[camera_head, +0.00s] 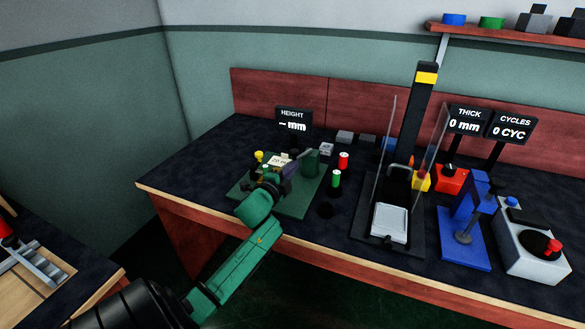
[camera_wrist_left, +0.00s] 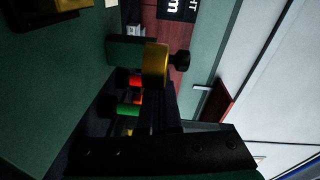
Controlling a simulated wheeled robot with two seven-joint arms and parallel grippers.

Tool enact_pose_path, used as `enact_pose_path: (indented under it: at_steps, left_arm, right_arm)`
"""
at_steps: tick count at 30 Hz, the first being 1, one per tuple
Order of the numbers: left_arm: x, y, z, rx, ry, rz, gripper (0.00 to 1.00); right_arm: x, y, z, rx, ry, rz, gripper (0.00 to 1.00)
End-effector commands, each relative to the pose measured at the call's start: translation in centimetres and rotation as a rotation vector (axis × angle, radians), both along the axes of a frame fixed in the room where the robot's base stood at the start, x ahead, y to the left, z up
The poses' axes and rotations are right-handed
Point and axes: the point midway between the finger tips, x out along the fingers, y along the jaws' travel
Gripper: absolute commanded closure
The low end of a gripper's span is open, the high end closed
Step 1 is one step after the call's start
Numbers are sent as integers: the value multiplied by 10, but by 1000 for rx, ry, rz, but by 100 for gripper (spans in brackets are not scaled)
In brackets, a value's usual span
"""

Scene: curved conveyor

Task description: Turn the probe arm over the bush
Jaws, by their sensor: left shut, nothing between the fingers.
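The green gauge base (camera_head: 300,206) stands on the left part of the bench, with a green block (camera_head: 312,160) at its back right. A slanted grey and purple piece (camera_head: 294,165), which looks like the probe arm, lies over the base. My left gripper (camera_head: 272,181) is shut and empty, low over the base beside this piece; contact cannot be told. A small yellow part (camera_head: 258,156) shows behind it. In the left wrist view a gold cylinder (camera_wrist_left: 155,64) with a black knob (camera_wrist_left: 180,60) is close by. The bush cannot be picked out surely.
A red cylinder (camera_head: 343,160) and a green cylinder (camera_head: 336,178) stand right of the base. The HEIGHT display (camera_head: 293,120) behind reads "~ mm". A press with clear guards (camera_head: 391,222), a blue clamp (camera_head: 463,245) and a grey box (camera_head: 535,255) fill the right side.

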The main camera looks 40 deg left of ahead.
Motion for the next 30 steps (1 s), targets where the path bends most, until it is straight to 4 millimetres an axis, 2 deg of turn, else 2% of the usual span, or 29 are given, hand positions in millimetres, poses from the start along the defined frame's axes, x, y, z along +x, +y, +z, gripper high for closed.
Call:
enact_pose_path:
  at_steps: [8,11,21,25,30]
  left_arm:
    - [0,1,0,1,0,0,100]
    - [-2,12,2,6,3,-4,100]
    - [-2,34,0,9,3,-232,100]
    - [-2,47,-1,2,-1,-247,100]
    - [-1,48,0,-1,-1,-248,100]
  right_arm:
    - [-3,-1,0,-1,5,-1,50]
    - [-4,-1,5,-1,7,-1,50]
    - [-5,-1,9,-2,9,-1,50]
    - [-5,-1,5,-2,9,-1,50]
    - [-5,-1,6,-1,9,-1,50]
